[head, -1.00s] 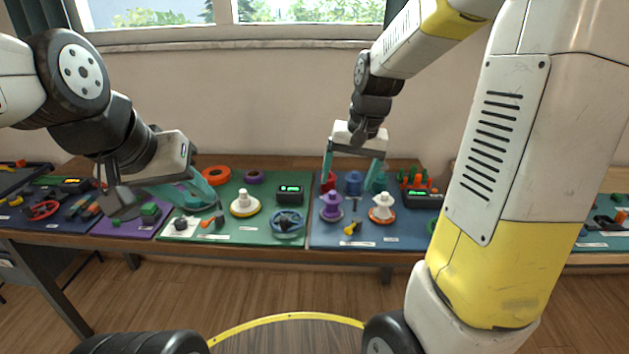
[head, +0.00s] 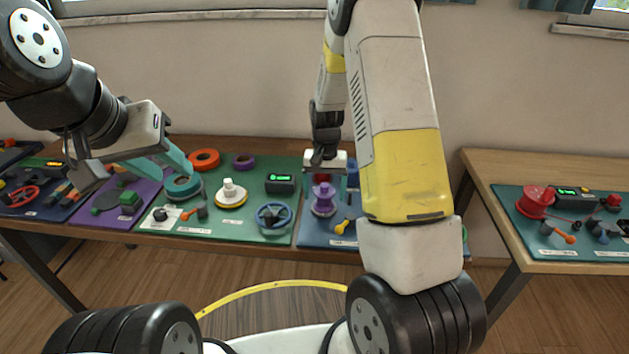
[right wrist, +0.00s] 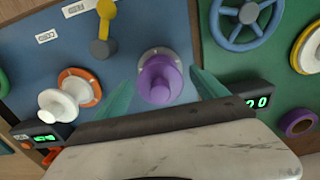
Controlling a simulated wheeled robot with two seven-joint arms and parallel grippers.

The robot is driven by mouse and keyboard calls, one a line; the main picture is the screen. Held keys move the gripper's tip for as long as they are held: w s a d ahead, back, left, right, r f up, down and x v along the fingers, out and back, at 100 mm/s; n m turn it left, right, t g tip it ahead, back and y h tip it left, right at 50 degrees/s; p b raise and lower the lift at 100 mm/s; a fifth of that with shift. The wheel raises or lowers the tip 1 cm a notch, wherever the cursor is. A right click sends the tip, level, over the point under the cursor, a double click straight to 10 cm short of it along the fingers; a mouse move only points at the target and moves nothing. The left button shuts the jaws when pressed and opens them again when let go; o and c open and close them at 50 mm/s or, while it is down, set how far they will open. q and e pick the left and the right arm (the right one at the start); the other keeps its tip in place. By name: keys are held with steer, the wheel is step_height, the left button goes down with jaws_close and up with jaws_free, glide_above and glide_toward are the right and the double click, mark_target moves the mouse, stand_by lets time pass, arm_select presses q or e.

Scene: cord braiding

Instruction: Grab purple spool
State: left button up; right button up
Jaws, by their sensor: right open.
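The purple spool (head: 323,200) stands upright on the blue mat (head: 312,232) in the head view. In the right wrist view the purple spool (right wrist: 160,80) lies between the two teal fingers of my open right gripper (right wrist: 160,92), with space on either side. In the head view the right gripper (head: 325,168) is above and behind the spool, and its fingers are mostly hidden. My left gripper (head: 168,165) is at the left over the teal ring (head: 183,186); whether its fingers are apart is unclear.
A white spool on an orange base (right wrist: 68,100) and a yellow-handled knob (right wrist: 104,28) are near the purple spool. A blue handwheel (head: 274,216) and a white knob (head: 230,192) stand on the green mat. A second table (head: 480,170) stands at the right.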

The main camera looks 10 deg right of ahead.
steer(key=shift+f, duration=0.85)
steer(key=c, duration=1.5)
steer(key=shift+r, duration=0.15)
